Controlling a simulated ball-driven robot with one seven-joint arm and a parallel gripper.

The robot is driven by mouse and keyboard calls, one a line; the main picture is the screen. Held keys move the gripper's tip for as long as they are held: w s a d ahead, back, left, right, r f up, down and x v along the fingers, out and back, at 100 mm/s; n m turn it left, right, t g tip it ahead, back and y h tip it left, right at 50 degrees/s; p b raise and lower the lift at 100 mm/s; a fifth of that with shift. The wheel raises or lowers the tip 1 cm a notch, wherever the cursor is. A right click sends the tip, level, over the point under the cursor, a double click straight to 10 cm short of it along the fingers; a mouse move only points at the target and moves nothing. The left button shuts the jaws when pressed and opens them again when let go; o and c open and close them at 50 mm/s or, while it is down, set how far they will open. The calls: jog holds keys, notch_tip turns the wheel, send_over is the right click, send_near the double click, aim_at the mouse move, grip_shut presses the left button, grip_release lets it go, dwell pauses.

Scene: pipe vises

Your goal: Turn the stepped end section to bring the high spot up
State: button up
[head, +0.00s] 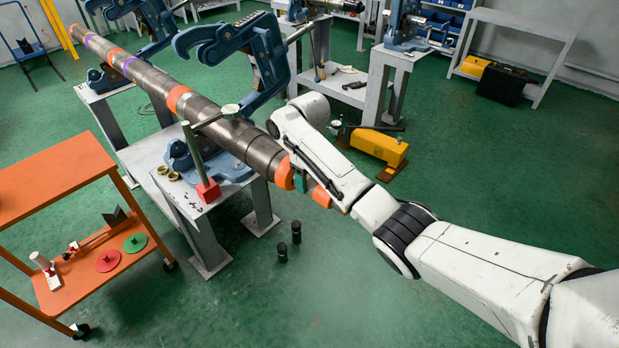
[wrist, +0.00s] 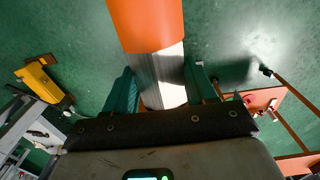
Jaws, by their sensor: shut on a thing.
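A long dark steel pipe (head: 258,148) with orange and purple bands runs from the far left towards the middle in the head view. Its stepped end section has an orange band (head: 284,173) and a narrower part near the tip. My gripper (head: 302,183) is at this end, with its teal fingers partly hidden by my wrist. In the wrist view, my gripper (wrist: 162,85) is shut on the bare metal end section (wrist: 160,75), one finger on each side, below an orange band (wrist: 147,22). A dial gauge (head: 231,110) stands beside the pipe. I cannot read it or make out a high spot.
Blue pipe vises (head: 262,50) stand on grey benches (head: 206,212) along the pipe. The gauge post has a red base (head: 207,191). An orange cart (head: 50,170) is at left, and a yellow tool (head: 378,145) lies behind my arm. Green floor is open at the right.

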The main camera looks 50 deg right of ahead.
jog(key=shift+a+r+h, duration=0.1)
jog(key=shift+h, duration=0.2)
jog(key=shift+a+h+p, duration=0.15)
jog(key=shift+h+p, duration=0.45)
jog(key=h, duration=0.2)
jog(key=shift+a+h+p, duration=0.25)
jog(key=shift+h+p, duration=0.05)
jog(key=shift+p, duration=0.05)
jog(key=h, duration=0.1)
jog(key=h+b, duration=0.1)
jog(key=h, duration=0.1)
jog(key=f+h, duration=0.1)
jog(key=shift+a+f+h+b, duration=0.1)
jog(key=shift+a+h+b, duration=0.2)
jog(key=shift+a+b, duration=0.1)
jog(key=h+b, duration=0.2)
jog(key=b, duration=0.1)
jog(key=f+h+b, duration=0.1)
jog(key=h+b, duration=0.2)
jog(key=shift+a+f+t, duration=0.15)
jog(key=shift+a+t, duration=0.05)
jog(key=shift+t, duration=0.1)
jog(key=h+b, duration=0.3)
jog(key=shift+f+b, duration=0.15)
jog(key=shift+b, duration=0.15)
jog(key=shift+h+b, duration=0.8)
jog(key=shift+b, duration=0.05)
